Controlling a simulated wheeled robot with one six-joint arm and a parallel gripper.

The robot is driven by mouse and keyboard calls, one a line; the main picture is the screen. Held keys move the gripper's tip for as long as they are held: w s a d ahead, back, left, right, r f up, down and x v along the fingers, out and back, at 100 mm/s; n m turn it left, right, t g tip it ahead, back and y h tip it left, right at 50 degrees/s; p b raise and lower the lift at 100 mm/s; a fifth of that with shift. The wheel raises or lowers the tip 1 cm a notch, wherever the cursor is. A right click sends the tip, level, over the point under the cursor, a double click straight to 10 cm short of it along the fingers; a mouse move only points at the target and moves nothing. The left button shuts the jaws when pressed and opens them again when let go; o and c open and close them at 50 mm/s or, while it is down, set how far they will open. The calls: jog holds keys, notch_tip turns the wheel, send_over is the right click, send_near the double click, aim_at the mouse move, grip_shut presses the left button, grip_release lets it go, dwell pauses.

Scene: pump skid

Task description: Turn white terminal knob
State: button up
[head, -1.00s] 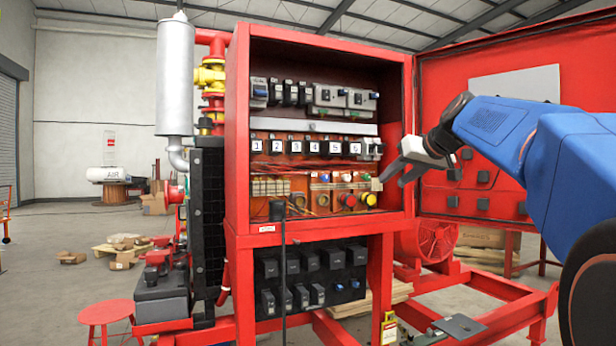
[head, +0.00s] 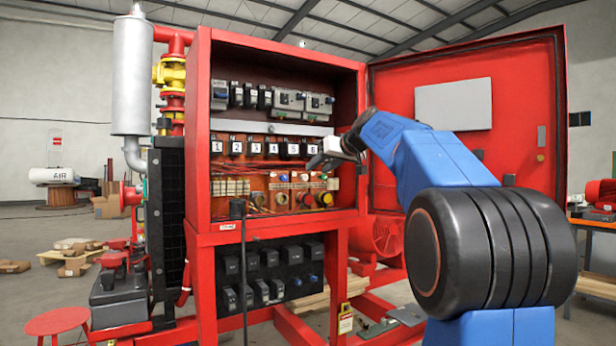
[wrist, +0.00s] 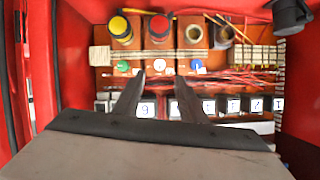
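The white terminal knob (wrist: 157,67) sits in a row on the orange panel, between a green knob (wrist: 122,66) and a blue knob (wrist: 197,65). In the wrist view it appears just beyond the gap between my fingertips. My gripper (wrist: 159,79) is open and empty, one finger on each side of the knob's line. In the head view my gripper (head: 318,163) is at the cabinet opening, above and close to the knob row. The distance from fingertips to knob is hard to judge.
The red cabinet (head: 204,130) surrounds the panel, with its door (head: 520,120) open on the right. A yellow button (wrist: 119,28), a red button (wrist: 158,28) and bare sockets neighbour the knobs. Red wires (wrist: 230,80) and numbered modules (head: 254,148) lie close to the fingers.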

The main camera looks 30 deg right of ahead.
aim_at(306, 177)
jog(key=x, duration=0.8)
grip_shut()
